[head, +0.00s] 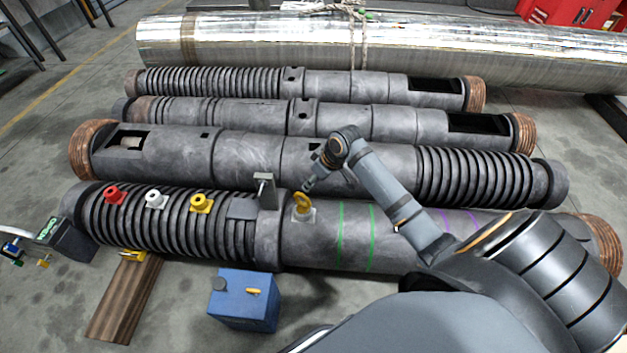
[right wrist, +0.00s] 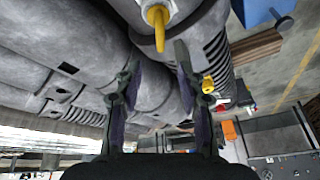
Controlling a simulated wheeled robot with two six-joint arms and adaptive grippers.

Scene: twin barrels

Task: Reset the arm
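My right arm comes in from the right in the head view and bends down over the front barrel (head: 390,238). My right gripper (head: 309,187) is just above and beside a yellow lifting eye (head: 302,202) on that barrel. In the right wrist view, my right gripper (right wrist: 157,56) has its two fingers apart with nothing between them. The yellow eye (right wrist: 158,28) shows just beyond the fingertips there, apart from them as far as I can tell. My left gripper is not in view.
Several dark barrels (head: 390,164) lie side by side, with a large shiny pipe (head: 250,42) behind. Red (head: 114,194), white (head: 155,199) and yellow (head: 201,204) fittings and a grey T-shaped post (head: 266,190) stand on the front barrel. A blue box (head: 243,305) and wooden plank (head: 125,300) are in front.

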